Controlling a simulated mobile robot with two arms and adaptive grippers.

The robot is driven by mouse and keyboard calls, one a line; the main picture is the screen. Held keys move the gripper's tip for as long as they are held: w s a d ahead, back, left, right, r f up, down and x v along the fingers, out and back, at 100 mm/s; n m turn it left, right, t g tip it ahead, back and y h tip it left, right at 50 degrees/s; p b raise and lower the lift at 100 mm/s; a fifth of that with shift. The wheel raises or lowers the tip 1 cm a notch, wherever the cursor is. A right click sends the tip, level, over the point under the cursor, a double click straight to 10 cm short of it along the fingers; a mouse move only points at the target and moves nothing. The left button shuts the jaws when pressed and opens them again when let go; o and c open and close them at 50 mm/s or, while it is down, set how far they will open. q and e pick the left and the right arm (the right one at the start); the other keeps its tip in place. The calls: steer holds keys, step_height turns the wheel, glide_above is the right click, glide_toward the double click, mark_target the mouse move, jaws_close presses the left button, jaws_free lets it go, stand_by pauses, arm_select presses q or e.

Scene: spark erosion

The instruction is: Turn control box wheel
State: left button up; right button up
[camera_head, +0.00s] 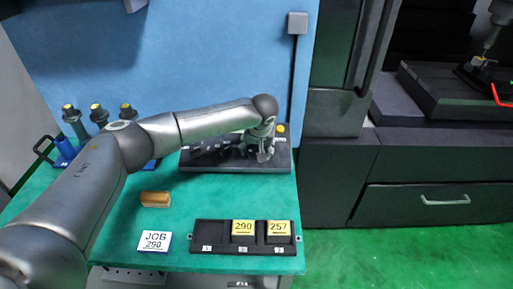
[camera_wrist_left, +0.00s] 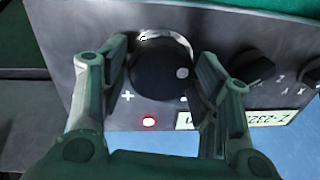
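The dark control box (camera_head: 225,165) stands at the back of the green table in the head view. My left arm reaches over the table, and its gripper (camera_head: 264,155) points down at the box's right part. In the left wrist view the round black wheel (camera_wrist_left: 160,72) has a pale dot near its edge and plus and minus marks beside it. My left gripper (camera_wrist_left: 162,60) is open, with one finger on each side of the wheel. Whether the fingers touch it I cannot tell. In the head view the wheel is hidden by the gripper. My right gripper is not in view.
Several yellow-topped pieces (camera_head: 98,113) stand left.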

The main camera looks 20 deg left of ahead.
arm_select(q)
steer(key=c, duration=0.6)
steer(key=shift+o, duration=0.2)
steer(key=m+p, duration=0.2)
steer(key=p, duration=0.1)
steer(key=shift+s+r+m, duration=0.1)
steer(key=shift+r+m, duration=0.15)
steer(key=shift+m, duration=0.05)
steer(key=shift+f+m+p, duration=0.2)
steer(key=shift+m+p, duration=0.5)
steer(key=shift+m, duration=0.2)
steer(key=o, duration=1)
steer(key=shift+o, duration=0.2)
steer(key=v, duration=1.2)
steer(key=shift+f, duration=0.1)
